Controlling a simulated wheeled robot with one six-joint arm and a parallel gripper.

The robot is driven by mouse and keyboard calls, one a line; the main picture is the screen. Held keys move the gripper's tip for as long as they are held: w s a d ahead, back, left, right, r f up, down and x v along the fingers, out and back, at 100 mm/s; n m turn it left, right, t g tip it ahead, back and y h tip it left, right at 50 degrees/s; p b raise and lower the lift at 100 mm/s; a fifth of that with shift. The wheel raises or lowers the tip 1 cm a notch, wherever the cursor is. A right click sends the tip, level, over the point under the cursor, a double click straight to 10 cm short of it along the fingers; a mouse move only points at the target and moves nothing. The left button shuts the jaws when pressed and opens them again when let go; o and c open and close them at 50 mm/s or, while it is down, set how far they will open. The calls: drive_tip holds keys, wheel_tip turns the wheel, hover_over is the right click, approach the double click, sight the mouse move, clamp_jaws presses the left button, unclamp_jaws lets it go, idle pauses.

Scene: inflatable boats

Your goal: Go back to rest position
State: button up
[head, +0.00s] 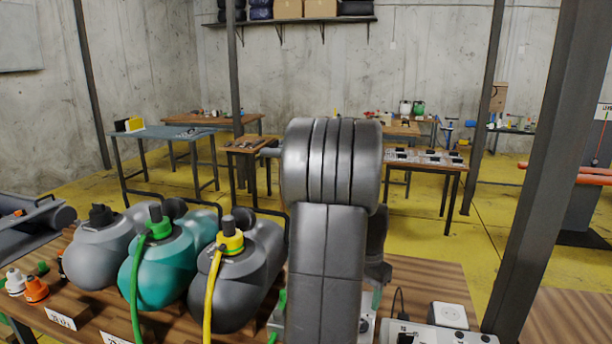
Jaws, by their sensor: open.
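My arm rises in the middle of the head view, a thick grey upright link with a ribbed, rounded joint on top. My gripper is not in view; the arm itself may hide it. Some dark parts show just behind the arm's right side, but I cannot tell what they are. The arm stands in front of a wooden table (432,277) and hides the middle of it.
A socket panel (435,332) lies right of the arm. A steel post (537,190) stands at right.

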drive_tip(key=shift+w+d+f+b, duration=0.1)
drive_tip(key=shift+d+f+b, duration=0.15)
drive_tip(key=shift+f+b, duration=0.45)
drive_tip(key=shift+s+a+f+b, duration=0.2)
drive_tip(key=shift+a+f+b, duration=0.1)
drive_tip(key=shift+a+f, duration=0.15)
drive_tip(key=shift+d+f, duration=0.2)
drive_tip(key=shift+f, duration=0.25)
drive_tip(key=shift+r+b, duration=0.15)
drive_tip(key=shift+b, duration=0.25)
